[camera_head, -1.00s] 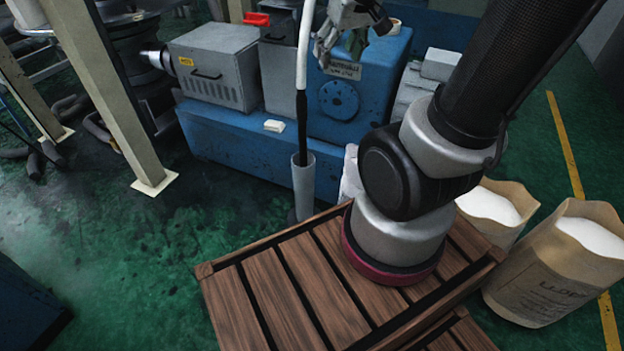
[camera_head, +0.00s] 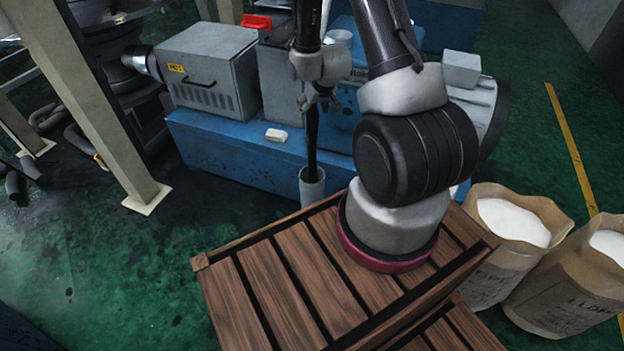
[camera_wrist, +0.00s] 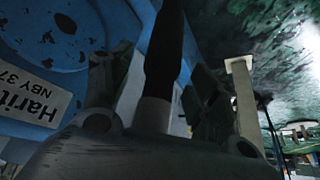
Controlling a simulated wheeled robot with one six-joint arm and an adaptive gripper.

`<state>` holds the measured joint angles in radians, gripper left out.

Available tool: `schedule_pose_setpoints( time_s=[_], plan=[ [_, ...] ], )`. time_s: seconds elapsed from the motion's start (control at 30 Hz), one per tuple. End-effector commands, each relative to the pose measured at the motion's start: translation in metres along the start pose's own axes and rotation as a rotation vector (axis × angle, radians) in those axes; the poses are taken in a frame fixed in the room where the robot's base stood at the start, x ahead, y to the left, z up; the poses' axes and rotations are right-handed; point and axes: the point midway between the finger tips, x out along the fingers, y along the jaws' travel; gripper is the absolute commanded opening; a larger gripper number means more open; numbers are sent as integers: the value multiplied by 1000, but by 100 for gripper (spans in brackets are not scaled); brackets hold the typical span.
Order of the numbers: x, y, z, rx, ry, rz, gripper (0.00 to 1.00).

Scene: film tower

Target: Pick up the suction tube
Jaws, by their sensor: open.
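The suction tube's black lower part (camera_head: 312,142) stands nearly upright with its end in a grey cylindrical holder (camera_head: 311,187); its upper part is hidden behind my arm. My gripper (camera_head: 318,98) is at the tube, above the holder. In the wrist view the tube (camera_wrist: 166,50) runs between the two fingers of my gripper (camera_wrist: 157,75), dark at the top and pale lower down. The fingers are open, with a visible gap on each side of the tube. How deep the tube sits between them is hard to judge.
A blue machine (camera_head: 225,145) with a grey box (camera_head: 212,68) stands behind the tube. A wooden pallet (camera_head: 245,300) is in front, and open paper sacks (camera_head: 505,245) stand at right. A beige post (camera_head: 95,110) rises at left.

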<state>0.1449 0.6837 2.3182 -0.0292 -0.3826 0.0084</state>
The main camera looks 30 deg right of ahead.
Motion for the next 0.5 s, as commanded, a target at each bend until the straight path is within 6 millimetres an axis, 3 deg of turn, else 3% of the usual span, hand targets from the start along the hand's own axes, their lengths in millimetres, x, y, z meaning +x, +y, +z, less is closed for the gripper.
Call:
schedule_pose_setpoints(
  time_s=[0.27, 0.5],
  plan=[
    [41, 0, -2, 0, -3, 0, 60],
    [47, 0, -3, 0, -1, 0, 60]
  ],
)
